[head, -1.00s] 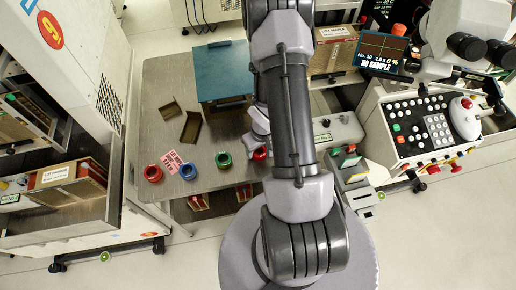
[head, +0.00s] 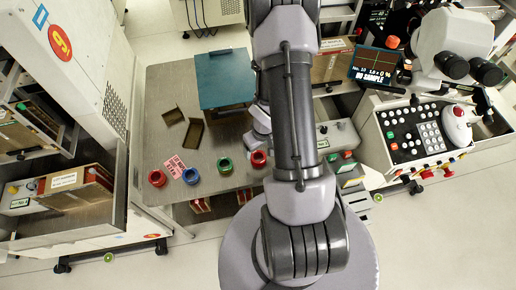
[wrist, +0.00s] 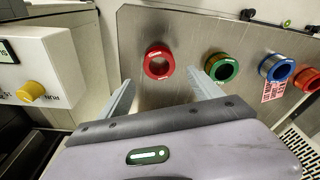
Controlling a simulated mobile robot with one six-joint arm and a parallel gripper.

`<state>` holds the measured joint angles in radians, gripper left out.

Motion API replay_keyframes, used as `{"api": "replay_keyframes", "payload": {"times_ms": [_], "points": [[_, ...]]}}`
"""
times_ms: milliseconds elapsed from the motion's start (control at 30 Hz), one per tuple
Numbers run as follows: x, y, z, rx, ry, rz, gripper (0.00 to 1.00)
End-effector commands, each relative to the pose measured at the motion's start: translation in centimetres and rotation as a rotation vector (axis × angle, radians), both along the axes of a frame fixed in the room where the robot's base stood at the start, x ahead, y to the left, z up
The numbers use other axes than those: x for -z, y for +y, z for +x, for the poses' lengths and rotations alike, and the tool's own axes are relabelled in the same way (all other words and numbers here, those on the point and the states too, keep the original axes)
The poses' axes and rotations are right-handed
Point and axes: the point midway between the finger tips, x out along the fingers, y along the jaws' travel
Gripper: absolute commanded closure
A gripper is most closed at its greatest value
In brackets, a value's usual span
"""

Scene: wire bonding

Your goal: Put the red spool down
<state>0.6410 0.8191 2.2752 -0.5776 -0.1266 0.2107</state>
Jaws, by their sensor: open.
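A red spool (head: 259,159) sits on the steel table near its front edge, at the right end of a row of spools. In the wrist view the same red spool (wrist: 147,66) lies just beyond my fingertips, in line with the gap between them. My gripper (wrist: 160,78) is open, with one finger on each side of that gap and nothing held. In the head view my gripper is mostly hidden by my arm; a pale part shows just behind the red spool.
A green spool (head: 225,167), a blue spool (head: 191,175) and another red spool (head: 157,178) stand to the left, with a red-and-white label (head: 174,166) among them. A teal-topped box (head: 225,78) and two small brown trays stand behind.

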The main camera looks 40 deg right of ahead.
Motion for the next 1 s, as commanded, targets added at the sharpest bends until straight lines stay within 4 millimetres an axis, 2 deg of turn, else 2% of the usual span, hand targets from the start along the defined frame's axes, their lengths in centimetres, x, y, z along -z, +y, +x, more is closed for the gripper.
{"api": "replay_keyframes", "payload": {"times_ms": [33, 200, 300, 467, 533, 567, 633, 667, 700, 733, 767, 800, 867, 900, 1000], "points": [[-2.6, 0.1, -0.2, 0.001, 0.0, 0.0, 0.26], [-6.0, 0.2, -0.8, 0.001, 0.001, 0.0, 0.26], [-6.8, 0.2, -1.0, 0.001, 0.001, 0.0, 0.26], [-7.0, 0.2, -1.0, 0.001, 0.0, -0.002, 0.26], [-8.4, 0.0, -0.2, 0.008, -0.009, -0.026, 0.26], [-9.8, -0.1, 0.3, 0.014, -0.015, -0.044, 0.26], [-14.6, 0.3, 1.9, 0.043, -0.042, -0.1, 0.26], [-17.2, 0.8, 2.5, 0.062, -0.059, -0.121, 0.26], [-20.8, 2.0, 3.1, 0.086, -0.087, -0.141, 0.26], [-23.5, 3.1, 3.4, 0.108, -0.111, -0.148, 0.26], [-26.0, 4.6, 3.3, 0.128, -0.136, -0.146, 0.26], [-29.3, 6.8, 3.0, 0.15, -0.172, -0.132, 0.26], [-33.6, 10.6, 1.7, 0.177, -0.227, -0.082, 0.26], [-36.0, 13.2, 0.5, 0.186, -0.261, -0.034, 0.26], [-40.0, 19.0, -2.9, 0.178, -0.322, 0.1, 0.26]]}}
